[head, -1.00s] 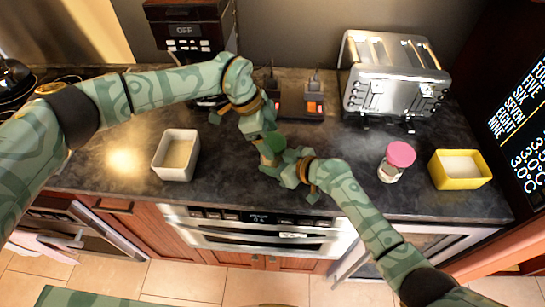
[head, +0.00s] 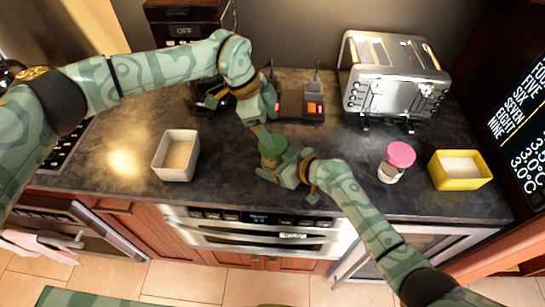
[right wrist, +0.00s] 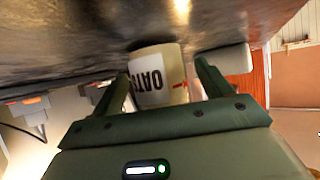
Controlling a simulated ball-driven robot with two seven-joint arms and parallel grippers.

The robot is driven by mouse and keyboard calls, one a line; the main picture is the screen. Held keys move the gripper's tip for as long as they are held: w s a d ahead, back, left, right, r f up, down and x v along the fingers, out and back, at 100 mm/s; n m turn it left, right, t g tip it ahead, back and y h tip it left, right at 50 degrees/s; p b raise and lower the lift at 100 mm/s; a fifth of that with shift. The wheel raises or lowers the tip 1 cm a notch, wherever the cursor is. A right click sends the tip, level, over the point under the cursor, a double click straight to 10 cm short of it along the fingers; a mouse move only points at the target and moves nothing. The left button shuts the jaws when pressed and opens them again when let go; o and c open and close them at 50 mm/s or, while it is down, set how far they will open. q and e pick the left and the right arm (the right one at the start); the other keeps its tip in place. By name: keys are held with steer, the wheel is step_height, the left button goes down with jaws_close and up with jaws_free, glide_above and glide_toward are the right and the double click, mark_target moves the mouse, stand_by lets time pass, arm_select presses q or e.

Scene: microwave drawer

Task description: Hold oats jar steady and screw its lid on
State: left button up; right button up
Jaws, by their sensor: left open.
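The oats jar, pale with a white label reading OATS, shows between my right fingers in the right wrist view (right wrist: 158,85). In the head view it is mostly hidden under a round green lid (head: 273,146) and my grippers. The lid appears to lie on the jar's top; whether it is tight I cannot tell. My right gripper (head: 285,165) is shut around the jar's side, also seen in the right wrist view (right wrist: 163,72). My left gripper (head: 264,132) is open just above and beside the lid; its fingertips are partly hard to make out.
A white square container (head: 158,165) stands to the left. A pink-lidded jar (head: 391,172) and a yellow container (head: 434,173) stand to the right. A toaster (head: 390,85) and a dark device with orange parts (head: 302,107) are behind. The counter's front edge is close to the grippers.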

steer(key=v, duration=1.2)
steer(key=shift+s, duration=0.1)
arm_select(q)
steer(key=shift+s+f, duration=0.1)
arm_select(e)
steer(key=shift+s+f, duration=0.1)
